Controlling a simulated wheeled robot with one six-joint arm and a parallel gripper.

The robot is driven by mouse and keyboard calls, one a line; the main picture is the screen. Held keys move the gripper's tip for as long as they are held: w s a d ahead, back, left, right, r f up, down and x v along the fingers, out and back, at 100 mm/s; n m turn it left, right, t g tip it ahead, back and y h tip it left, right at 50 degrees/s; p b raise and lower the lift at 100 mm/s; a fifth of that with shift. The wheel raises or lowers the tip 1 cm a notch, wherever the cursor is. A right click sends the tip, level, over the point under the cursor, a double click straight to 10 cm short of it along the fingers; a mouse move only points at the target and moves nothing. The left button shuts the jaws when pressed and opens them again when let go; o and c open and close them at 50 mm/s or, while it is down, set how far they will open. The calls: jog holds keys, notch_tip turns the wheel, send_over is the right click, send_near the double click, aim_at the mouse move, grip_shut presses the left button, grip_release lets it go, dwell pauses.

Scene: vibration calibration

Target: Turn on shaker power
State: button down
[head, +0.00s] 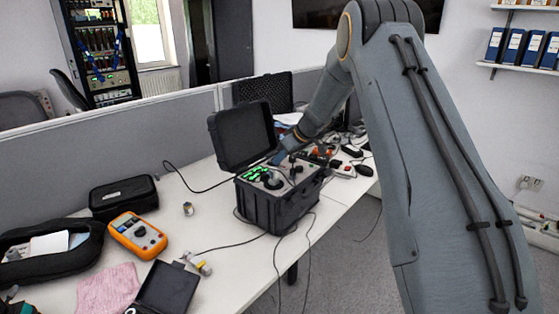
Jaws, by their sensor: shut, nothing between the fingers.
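The shaker (273,209) is a black hard case standing on the white table with its lid (243,135) open. Its top panel shows bright green lit areas at the left and a dark round part in front. The power switch cannot be made out at this size. My arm comes down from the upper right, and my gripper (279,158) is shut with nothing in it, low over the back of the panel. I cannot tell whether it touches the panel. The arm's end hides part of the panel's back.
An orange meter (137,235), a black pouch (123,197), a pink cloth (108,290) and a small open black box (168,287) lie left of the case. Cables run around it. Power strips (343,168) lie behind on the right. A grey partition (100,160) borders the table.

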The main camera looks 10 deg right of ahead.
jog(key=shift+r, duration=0.15)
jog(key=shift+r, duration=0.65)
jog(key=shift+r, duration=0.3)
jog(key=b+v, duration=0.3)
jog(key=v, duration=0.9)
jog(key=shift+s+d, duration=0.3)
jog(key=shift+s, duration=0.05)
